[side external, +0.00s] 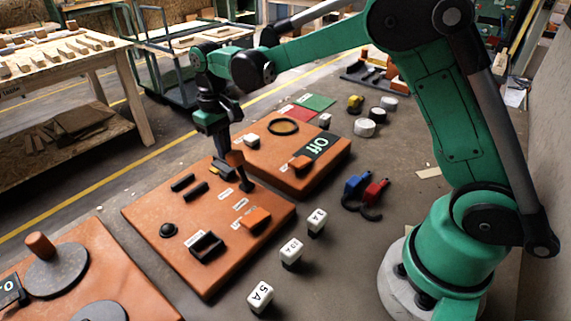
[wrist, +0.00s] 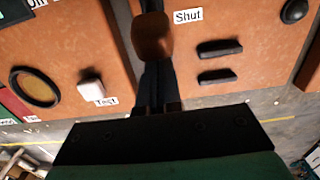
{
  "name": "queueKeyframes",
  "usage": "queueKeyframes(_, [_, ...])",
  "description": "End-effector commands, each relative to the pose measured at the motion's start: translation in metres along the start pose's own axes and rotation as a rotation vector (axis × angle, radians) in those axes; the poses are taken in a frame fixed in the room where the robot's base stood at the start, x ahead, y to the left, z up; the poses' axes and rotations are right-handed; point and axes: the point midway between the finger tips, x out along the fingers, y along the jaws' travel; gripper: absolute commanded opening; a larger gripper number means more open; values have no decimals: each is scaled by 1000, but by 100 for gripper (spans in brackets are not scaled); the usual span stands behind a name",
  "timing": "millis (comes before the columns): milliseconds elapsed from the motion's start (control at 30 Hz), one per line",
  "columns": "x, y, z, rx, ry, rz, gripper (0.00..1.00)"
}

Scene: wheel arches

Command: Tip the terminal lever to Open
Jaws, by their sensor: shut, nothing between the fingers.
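The lever with a brown knob (side external: 236,158) and a dark stalk stands on the orange panel (side external: 165,225), leaning a little to the left in the side view. In the wrist view the brown knob (wrist: 152,38) is at top centre, left of a label reading "Shut" (wrist: 188,16). My gripper (side external: 222,148) points down beside the knob, on its left in the side view. Its fingers (wrist: 155,75) are closed together and empty, with their tips right at the knob. I cannot tell whether they touch it. No "Open" label is readable.
The same panel carries black bars (side external: 183,182), a black button (side external: 168,230) and an orange block (side external: 256,220). White lettered blocks (side external: 291,250) and blue and red connectors (side external: 357,184) lie to the right.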

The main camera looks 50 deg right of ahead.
Motion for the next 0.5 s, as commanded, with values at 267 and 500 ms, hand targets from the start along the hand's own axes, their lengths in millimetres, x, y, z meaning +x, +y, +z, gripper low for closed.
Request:
queueKeyframes(267, [-1, 0, 1, 0, 9, 0, 0])
queueKeyframes(500, [-3, 0, 4, 0, 57, 0, 0])
